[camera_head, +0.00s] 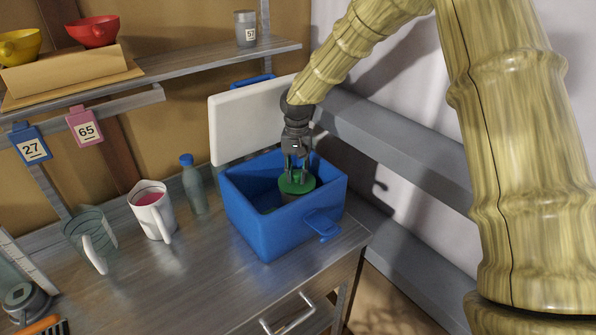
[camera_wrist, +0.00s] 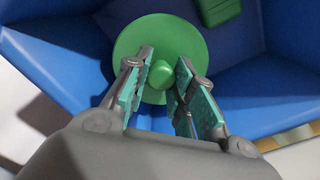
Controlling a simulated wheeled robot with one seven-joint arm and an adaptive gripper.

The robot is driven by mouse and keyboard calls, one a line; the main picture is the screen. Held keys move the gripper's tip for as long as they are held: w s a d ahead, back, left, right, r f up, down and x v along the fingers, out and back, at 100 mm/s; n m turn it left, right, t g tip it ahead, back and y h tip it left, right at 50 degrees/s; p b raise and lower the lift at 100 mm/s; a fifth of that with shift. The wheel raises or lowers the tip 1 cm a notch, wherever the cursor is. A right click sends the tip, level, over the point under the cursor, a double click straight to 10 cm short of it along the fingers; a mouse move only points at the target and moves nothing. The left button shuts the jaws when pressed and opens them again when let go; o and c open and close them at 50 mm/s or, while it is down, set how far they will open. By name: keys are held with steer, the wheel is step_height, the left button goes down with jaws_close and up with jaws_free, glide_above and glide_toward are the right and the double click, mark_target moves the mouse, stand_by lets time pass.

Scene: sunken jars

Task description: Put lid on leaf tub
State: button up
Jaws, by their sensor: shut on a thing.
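My gripper (camera_head: 297,174) reaches down into the open blue box on the counter. It is shut on the small round knob of a green lid (camera_head: 296,184), a flat disc. In the wrist view the fingers (camera_wrist: 164,88) stand on either side of the knob, and the lid (camera_wrist: 158,36) lies level across them. No leaf mark is visible.
The blue box (camera_head: 265,233) has high walls around my gripper; its white lid (camera_head: 240,128) stands open behind. Another green item (camera_wrist: 219,10) lies inside the box. A bottle (camera_head: 195,188), a white jug (camera_head: 152,212) and a glass jug (camera_head: 90,240) stand to the left.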

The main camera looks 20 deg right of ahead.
mark_target(297, 173)
steer(key=o, duration=1.1)
steer(key=shift+r, duration=3.75)
